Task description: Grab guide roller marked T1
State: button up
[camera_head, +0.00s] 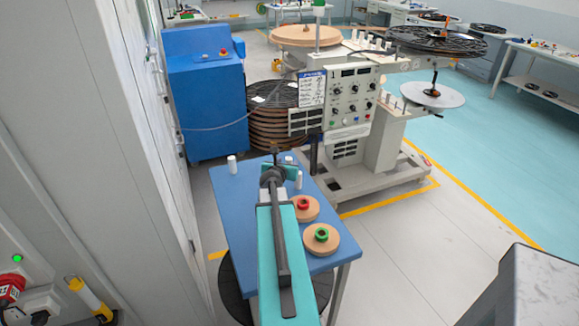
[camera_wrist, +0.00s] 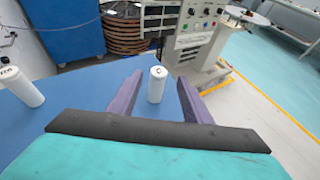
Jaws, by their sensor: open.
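Several white cylindrical guide rollers stand upright on a blue table. In the wrist view, one roller (camera_wrist: 157,84) stands ahead in the gap between my fingers, apart from both; its top mark looks like a "C", but is too small to be sure. Another roller (camera_wrist: 20,83) stands at the left, its top mark unreadable. In the head view, white rollers show at the table's left (camera_head: 232,165) and right of my gripper (camera_head: 298,180). I cannot tell which is T1. My gripper (camera_wrist: 160,80) is open and empty, its purple fingers spread; it also shows over the table (camera_head: 274,163).
The blue table (camera_head: 236,206) also holds wooden discs with a red hub (camera_head: 303,204) and a green hub (camera_head: 321,234) at its right. Beyond stand a blue cabinet (camera_head: 205,95), stacked reels (camera_head: 272,120) and a rewind machine (camera_head: 380,140). Open floor lies at right.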

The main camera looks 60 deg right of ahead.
aim_at(288, 161)
jog(key=shift+b+x, duration=0.7)
jog(key=shift+x, duration=1.9)
jog(key=shift+f, duration=0.1)
jog(key=c, duration=1.1)
jog(key=shift+a, duration=0.1)
jog(key=shift+c, duration=0.2)
jog(key=shift+r, duration=5)
